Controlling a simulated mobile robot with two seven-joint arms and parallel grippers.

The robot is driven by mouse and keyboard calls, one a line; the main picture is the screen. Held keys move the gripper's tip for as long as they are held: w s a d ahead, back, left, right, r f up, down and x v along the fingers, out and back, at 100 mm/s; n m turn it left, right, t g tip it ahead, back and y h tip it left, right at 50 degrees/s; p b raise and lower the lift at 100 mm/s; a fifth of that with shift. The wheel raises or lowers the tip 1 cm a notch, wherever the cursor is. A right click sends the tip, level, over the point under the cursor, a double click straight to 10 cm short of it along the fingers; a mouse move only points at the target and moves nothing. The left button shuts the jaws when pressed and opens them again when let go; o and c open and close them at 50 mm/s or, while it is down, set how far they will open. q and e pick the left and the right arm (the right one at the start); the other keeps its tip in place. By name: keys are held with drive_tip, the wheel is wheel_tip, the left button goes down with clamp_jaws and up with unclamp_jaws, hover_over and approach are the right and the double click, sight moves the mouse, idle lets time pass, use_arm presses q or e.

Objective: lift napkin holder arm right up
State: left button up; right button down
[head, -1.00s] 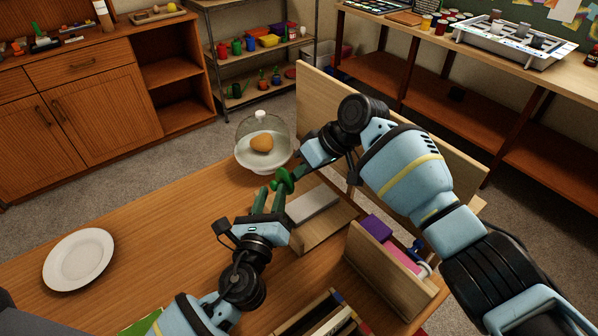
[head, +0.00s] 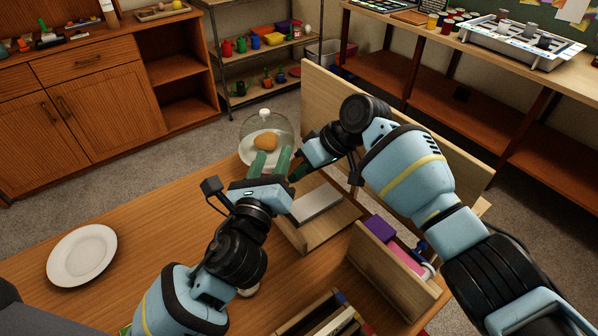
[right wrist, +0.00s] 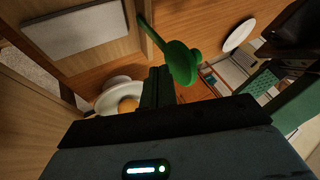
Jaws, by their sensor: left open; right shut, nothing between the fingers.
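The likely napkin holder is a wooden tray (head: 318,236) with a pale flat stack (head: 318,204) in it, on the table. In the right wrist view a bright green rod with a round disc (right wrist: 183,64) runs beside the tray's wooden edge; I cannot tell whether it is attached. My left gripper blocks this green part in the head view. My left gripper (head: 271,162) is open and empty, left of the tray's far end. My right gripper (head: 297,173) is shut and empty just right of it; its fingers (right wrist: 157,88) are close to the green disc.
A glass dome (head: 266,129) over a plate with a brown item stands just beyond my grippers. A wooden divider (head: 375,255) with purple and pink items is at right, books (head: 325,316) at the front. A white plate (head: 82,254) lies left; the table's left middle is clear.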

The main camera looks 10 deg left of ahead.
drive_tip(key=v, duration=0.7)
drive_tip(key=shift+d+r, duration=0.25)
drive_tip(key=shift+r, duration=0.05)
